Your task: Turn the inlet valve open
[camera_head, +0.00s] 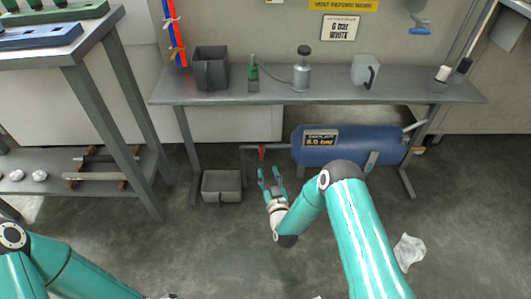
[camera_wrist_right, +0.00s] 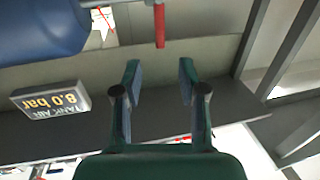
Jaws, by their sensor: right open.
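The inlet valve's red handle (camera_head: 262,152) hangs on the grey pipe left of the blue tank (camera_head: 345,143), under the bench. In the right wrist view the red handle (camera_wrist_right: 160,26) hangs beyond the fingertips, roughly in line with the gap between them. My right gripper (camera_head: 271,178) is open and empty, just in front of and below the handle in the head view. Its two fingers also show in the right wrist view (camera_wrist_right: 159,72), apart from the handle.
The grey bench (camera_head: 320,92) stands above the tank, with a bottle (camera_head: 302,75) and containers on it. A grey bin (camera_head: 222,186) sits on the floor left of the valve. A side table (camera_head: 70,50) stands at the left. The floor before the tank is mostly clear.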

